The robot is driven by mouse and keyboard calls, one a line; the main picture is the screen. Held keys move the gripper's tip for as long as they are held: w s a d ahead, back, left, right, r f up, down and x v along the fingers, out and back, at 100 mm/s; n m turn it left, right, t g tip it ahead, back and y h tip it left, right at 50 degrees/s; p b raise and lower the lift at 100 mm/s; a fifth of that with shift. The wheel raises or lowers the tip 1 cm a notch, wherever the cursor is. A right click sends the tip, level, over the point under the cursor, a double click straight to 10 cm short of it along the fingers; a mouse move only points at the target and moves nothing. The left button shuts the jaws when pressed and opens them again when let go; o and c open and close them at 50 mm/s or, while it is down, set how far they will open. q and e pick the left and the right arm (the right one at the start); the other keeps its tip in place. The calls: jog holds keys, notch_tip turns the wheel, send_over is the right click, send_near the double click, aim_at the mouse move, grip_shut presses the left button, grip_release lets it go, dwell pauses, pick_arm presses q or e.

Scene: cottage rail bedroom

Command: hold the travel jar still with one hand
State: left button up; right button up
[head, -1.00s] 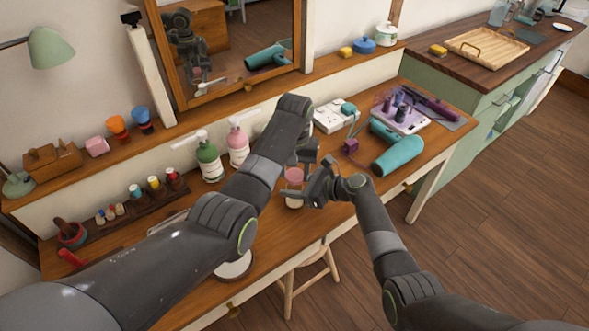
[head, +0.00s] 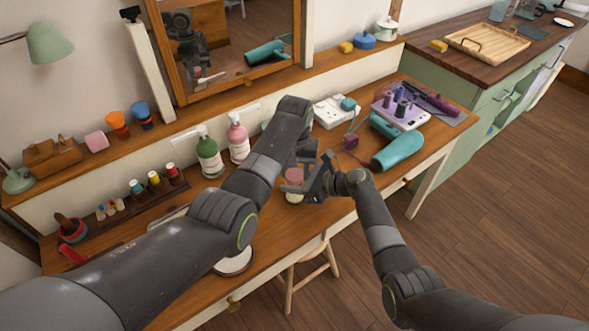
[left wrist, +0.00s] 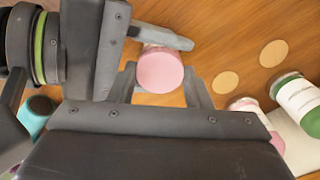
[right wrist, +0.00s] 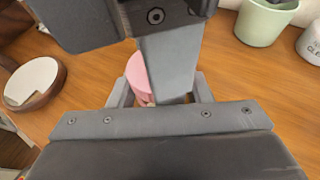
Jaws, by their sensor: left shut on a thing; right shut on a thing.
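The travel jar, with a pink lid (head: 294,174) and a pale lower part, stands upright on the wooden dressing table in the head view. Its round pink lid (left wrist: 160,70) shows from above in the left wrist view. My left gripper (left wrist: 163,88) has its fingers on either side of the jar and is shut on it. My right gripper (head: 308,187) reaches in from the right and is also shut on the jar. In the right wrist view the pink jar (right wrist: 138,78) is partly hidden behind my left gripper's finger. Exactly where each finger touches is hidden.
A green bottle (head: 209,158) and a pink bottle (head: 237,140) stand behind my left arm. A teal hair dryer (head: 398,150) and a tray of purple items (head: 400,112) lie to the right. A round white-topped thing (head: 234,262) is near the front edge. A stool (head: 310,262) stands below.

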pick_arm(q)
jog(key=shift+s+a+f, duration=0.1)
jog(key=shift+f, duration=0.35)
pick_arm(e)
jog(key=shift+s+f, duration=0.15)
jog(key=shift+s, duration=0.05)
pick_arm(q)
jog(key=shift+f, duration=0.25)
jog(key=shift+c, duration=1.2)
jog(key=shift+f, duration=0.25)
